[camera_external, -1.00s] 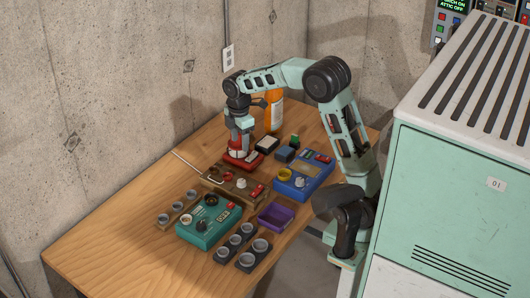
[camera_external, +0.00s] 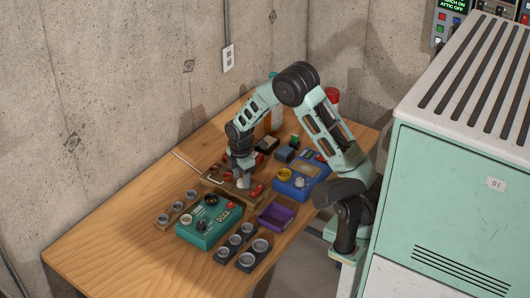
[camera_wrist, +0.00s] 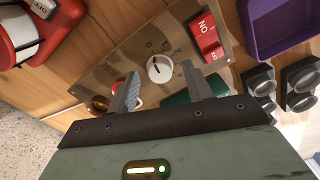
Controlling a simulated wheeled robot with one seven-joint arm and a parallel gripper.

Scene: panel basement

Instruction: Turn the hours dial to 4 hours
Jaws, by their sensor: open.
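The white dial (camera_wrist: 160,69) has a dark pointer line and sits on a brown control box (camera_wrist: 125,62) in the wrist view. Small marks ring the dial, but I cannot read an hours label. My gripper (camera_wrist: 160,75) is open, with one finger on each side of the dial in the picture; I cannot tell if they touch it. In the external view my gripper (camera_external: 242,178) is lowered over the brown box (camera_external: 259,203), and the dial is mostly hidden there. The box also has a red switch (camera_wrist: 207,38) and an amber lamp (camera_wrist: 98,104).
A purple tray (camera_external: 276,217) and dark cup holders (camera_external: 235,242) are close by. The table's left front (camera_external: 120,248) is clear.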

